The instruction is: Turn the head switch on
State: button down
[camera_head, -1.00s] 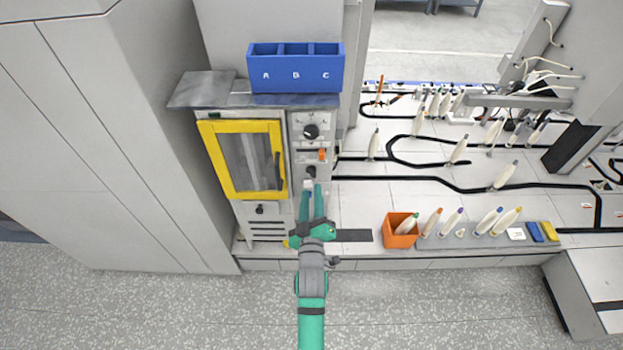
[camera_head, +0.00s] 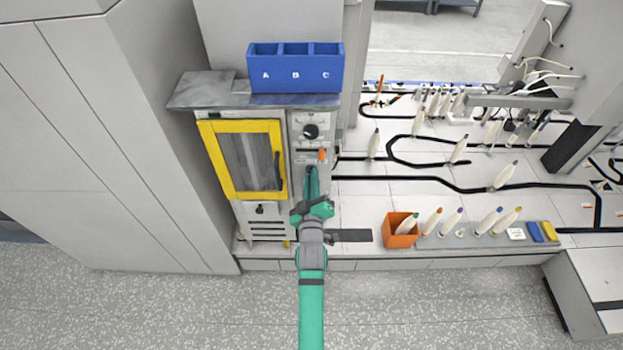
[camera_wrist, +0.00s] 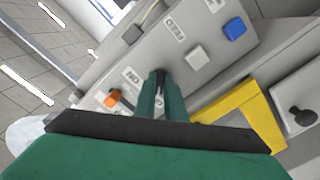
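The control panel (camera_head: 330,125) stands right of the yellow-framed door. My gripper (camera_head: 312,169) is at its lower part, covering the dark knob that I take for the head switch. In the wrist view my gripper's green fingers (camera_wrist: 159,80) are close together at the panel, beside an "ON" label (camera_wrist: 132,75). A narrow gap shows between the fingers. They appear shut on the knob, which is mostly hidden by them. An orange lever (camera_head: 322,154) sits just above the gripper; an orange part also shows in the wrist view (camera_wrist: 113,98).
A larger black knob (camera_head: 311,131) is higher on the panel. The yellow door (camera_head: 205,160) is close on the left. An orange bin (camera_head: 401,240) stands right.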

jog(key=shift+m, duration=0.3)
jog(key=shift+a+m, duration=0.1)
jog(key=shift+m, duration=7.6)
jog(key=c, duration=1.8)
grip_release()
